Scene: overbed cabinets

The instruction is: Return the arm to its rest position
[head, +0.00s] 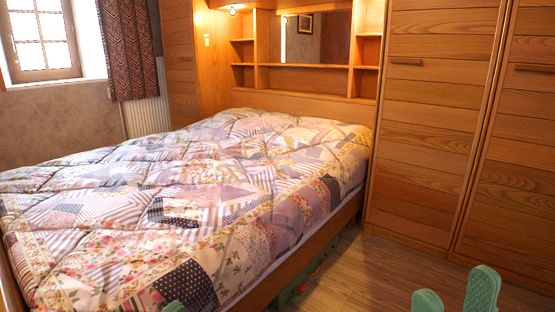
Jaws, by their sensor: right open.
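My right gripper (455,297) shows at the bottom right edge, in front of the wooden floor. Its two pale green fingers stand apart with a gap between them, and nothing is held there. The rest of the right arm is below the picture. A small green tip at the bottom edge, in front of the quilt, seems to be part of my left gripper (174,307). Too little of it shows to tell its jaw state.
A bed with a patchwork quilt (190,190) fills the left and middle. Tall wooden cabinets (425,130) stand at the right, with shelves (305,78) behind the bed. Bare floor (385,275) lies between bed and cabinets. Something green (300,289) is low by the bed frame.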

